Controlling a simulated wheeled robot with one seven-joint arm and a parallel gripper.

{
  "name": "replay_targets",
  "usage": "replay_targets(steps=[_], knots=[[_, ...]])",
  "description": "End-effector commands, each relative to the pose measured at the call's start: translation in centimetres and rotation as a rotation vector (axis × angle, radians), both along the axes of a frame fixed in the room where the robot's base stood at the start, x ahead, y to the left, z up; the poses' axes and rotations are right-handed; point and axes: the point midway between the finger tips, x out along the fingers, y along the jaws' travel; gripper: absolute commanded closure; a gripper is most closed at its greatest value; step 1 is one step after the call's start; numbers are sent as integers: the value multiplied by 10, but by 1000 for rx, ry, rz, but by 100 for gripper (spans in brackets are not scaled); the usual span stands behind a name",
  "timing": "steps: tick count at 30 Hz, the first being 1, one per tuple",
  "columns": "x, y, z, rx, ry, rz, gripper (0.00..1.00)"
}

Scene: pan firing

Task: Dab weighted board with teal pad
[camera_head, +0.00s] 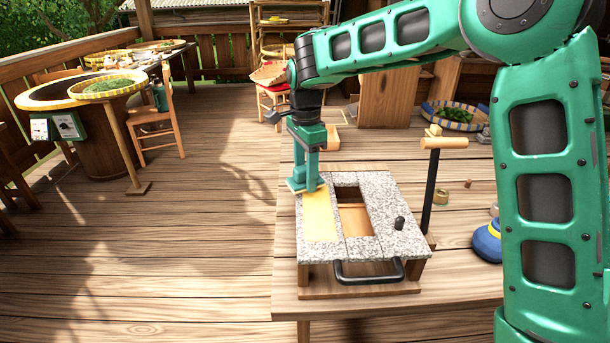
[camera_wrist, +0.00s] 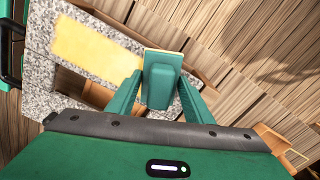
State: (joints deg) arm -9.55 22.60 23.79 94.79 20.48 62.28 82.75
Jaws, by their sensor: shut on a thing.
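The weighted board is a speckled grey slab (camera_head: 390,215) on a wooden stand, with a yellow strip (camera_head: 319,222) along its left part and a dark rectangular opening beside it. My gripper (camera_head: 307,170) points down over the slab's far left corner. It is shut on the teal pad (camera_head: 303,186), a teal block with a pale yellowish underside. In the wrist view the teal pad (camera_wrist: 163,80) sits between the two fingers, near one end of the yellow strip (camera_wrist: 95,48). I cannot tell whether the pad touches the slab.
A black handle (camera_head: 368,278) juts from the slab's front, and a black knob (camera_head: 399,223) stands on its right. A black post with a wooden crosspiece (camera_head: 443,142) rises at the right. A blue and yellow object (camera_head: 487,243) lies farther right. The table's front is clear.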

Motion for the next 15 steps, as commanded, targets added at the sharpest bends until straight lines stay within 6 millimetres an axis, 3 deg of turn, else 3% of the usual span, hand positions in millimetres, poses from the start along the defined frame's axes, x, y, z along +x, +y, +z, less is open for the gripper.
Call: replay_targets(steps=[15], knots=[[-1, -25, -2, 0, 0, -2, 71]])
